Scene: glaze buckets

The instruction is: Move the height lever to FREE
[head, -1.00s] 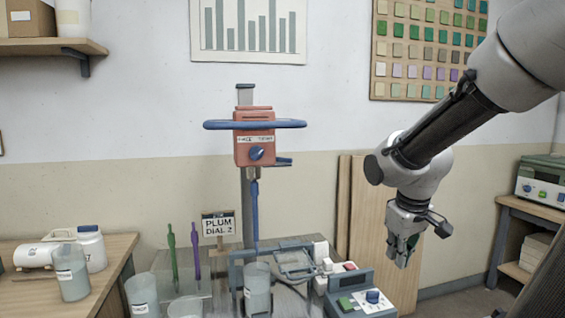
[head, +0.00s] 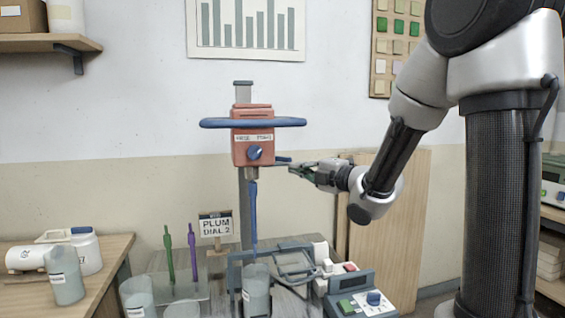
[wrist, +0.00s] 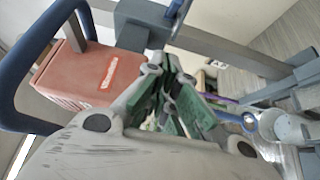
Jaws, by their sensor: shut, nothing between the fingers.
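The height lever (head: 284,159) is a short dark blue bar on the right side of the red mixer head (head: 252,150). It sticks out to the right, about level. My gripper (head: 293,169) is shut and empty, with its tips just right of and slightly below the lever's end. I cannot tell whether they touch. In the wrist view my gripper (wrist: 176,78) shows green finger pads close together, and the red mixer head (wrist: 95,78) is at left. Lever markings are too small to read.
A blue bar handle (head: 225,123) crosses the mixer head. The mixer's blue shaft (head: 253,210) hangs over a bucket (head: 257,285). A control box (head: 360,300), a PLUM DIAL 2 sign (head: 215,225) and several buckets stand below. Wooden boards (head: 400,215) lean behind my arm.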

